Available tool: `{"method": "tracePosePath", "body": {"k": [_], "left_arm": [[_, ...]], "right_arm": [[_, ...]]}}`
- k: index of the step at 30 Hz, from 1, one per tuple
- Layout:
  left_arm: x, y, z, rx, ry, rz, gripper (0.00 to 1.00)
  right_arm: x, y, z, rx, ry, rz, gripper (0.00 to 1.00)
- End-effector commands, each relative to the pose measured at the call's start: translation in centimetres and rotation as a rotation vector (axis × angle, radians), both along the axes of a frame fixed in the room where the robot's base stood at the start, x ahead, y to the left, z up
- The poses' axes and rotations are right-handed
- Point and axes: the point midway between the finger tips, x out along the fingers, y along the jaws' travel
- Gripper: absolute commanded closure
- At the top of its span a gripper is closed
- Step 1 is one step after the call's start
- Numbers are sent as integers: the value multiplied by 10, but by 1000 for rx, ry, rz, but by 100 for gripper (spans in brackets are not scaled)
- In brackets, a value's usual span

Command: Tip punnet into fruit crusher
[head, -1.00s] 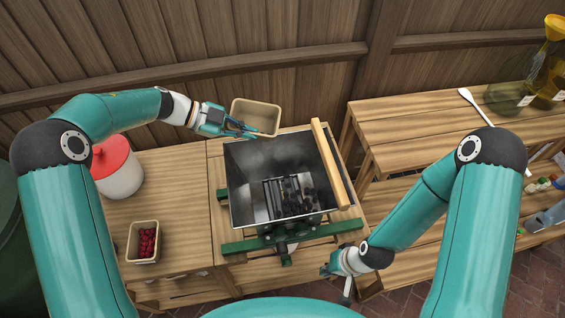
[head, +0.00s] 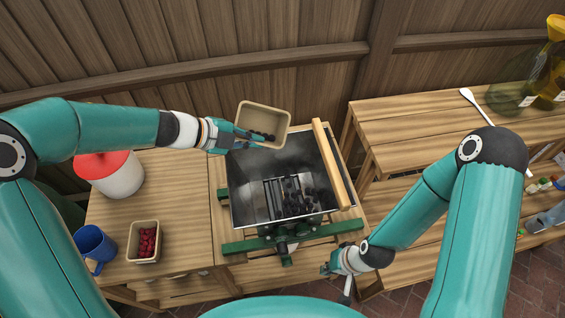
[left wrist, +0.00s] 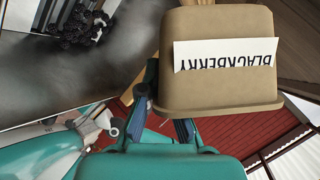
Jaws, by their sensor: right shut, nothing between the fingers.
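My left gripper (head: 244,134) is shut on the tan blackberry punnet (head: 268,112) and holds it by its edge over the back of the crusher hopper. The fruit crusher (head: 240,194) is a metal hopper on a green frame. Dark berries (head: 309,198) lie among the rollers at its bottom; they also show in the left wrist view (left wrist: 80,25). My right gripper (head: 326,269) is shut and empty, low, front right of the crusher.
A punnet of red berries (head: 131,256), a blue mug (head: 95,246) and a white tub with a red lid (head: 117,178) stand on the left table. A wooden bar (head: 332,163) lies along the hopper's right rim. A white spoon (head: 475,106) lies on the right shelf.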

Motion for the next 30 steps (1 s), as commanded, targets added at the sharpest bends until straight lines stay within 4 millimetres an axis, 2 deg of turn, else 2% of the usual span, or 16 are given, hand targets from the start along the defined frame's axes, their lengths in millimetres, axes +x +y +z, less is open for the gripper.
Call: {"method": "tracePosePath", "body": {"k": [8,30], "left_arm": [[-4,-1,4,52,-119,1,100],[-7,-2,8,86,-214,3,100]], "right_arm": [[0,0,1,0,0,0,100],[0,0,1,0,0,0,100]]}}
